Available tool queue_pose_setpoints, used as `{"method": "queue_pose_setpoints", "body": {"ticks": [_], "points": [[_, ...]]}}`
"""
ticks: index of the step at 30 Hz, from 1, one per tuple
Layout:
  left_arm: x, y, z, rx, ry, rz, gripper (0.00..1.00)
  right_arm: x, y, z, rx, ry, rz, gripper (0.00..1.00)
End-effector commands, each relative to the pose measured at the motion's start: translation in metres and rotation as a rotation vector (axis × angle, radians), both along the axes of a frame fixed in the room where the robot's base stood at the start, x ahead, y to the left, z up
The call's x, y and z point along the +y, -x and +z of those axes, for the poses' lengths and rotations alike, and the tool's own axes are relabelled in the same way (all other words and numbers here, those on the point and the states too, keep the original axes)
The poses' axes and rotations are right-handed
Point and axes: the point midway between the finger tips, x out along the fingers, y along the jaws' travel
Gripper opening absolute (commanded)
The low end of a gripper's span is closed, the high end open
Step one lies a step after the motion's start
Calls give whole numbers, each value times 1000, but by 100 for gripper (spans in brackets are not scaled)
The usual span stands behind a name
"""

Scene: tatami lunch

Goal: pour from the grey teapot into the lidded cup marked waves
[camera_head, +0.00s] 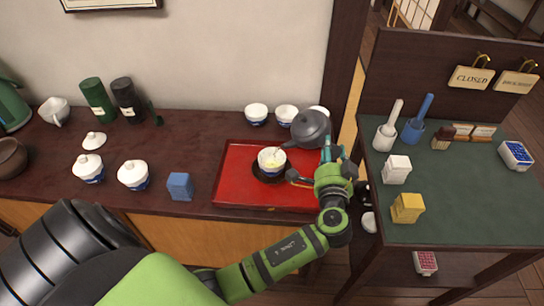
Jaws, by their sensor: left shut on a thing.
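The grey teapot (311,127) is held above the right part of the red tray (232,165). My left gripper (316,162) is shut on it, with the grip itself partly hidden. Its spout points down and left at an open white and blue cup (271,156), which holds something yellowish and stands on a dark saucer on the tray. I cannot read the marks on any cup. My right gripper is out of view.
Several white bowls (257,114) stand behind the tray, close to the teapot. A blue block (180,186) stands left of the tray. Green and black canisters (98,101) (128,100) stand at the back. A green-topped table (455,185) with small items is at the right.

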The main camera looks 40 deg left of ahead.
Motion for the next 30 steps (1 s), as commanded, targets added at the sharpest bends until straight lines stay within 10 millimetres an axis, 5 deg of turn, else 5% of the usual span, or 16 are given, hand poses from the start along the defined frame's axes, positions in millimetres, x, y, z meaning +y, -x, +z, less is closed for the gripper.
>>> {"method": "queue_pose_setpoints", "body": {"ticks": [30], "points": [[1, -4, 11, -49, 19, 1, 0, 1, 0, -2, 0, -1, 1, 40]]}}
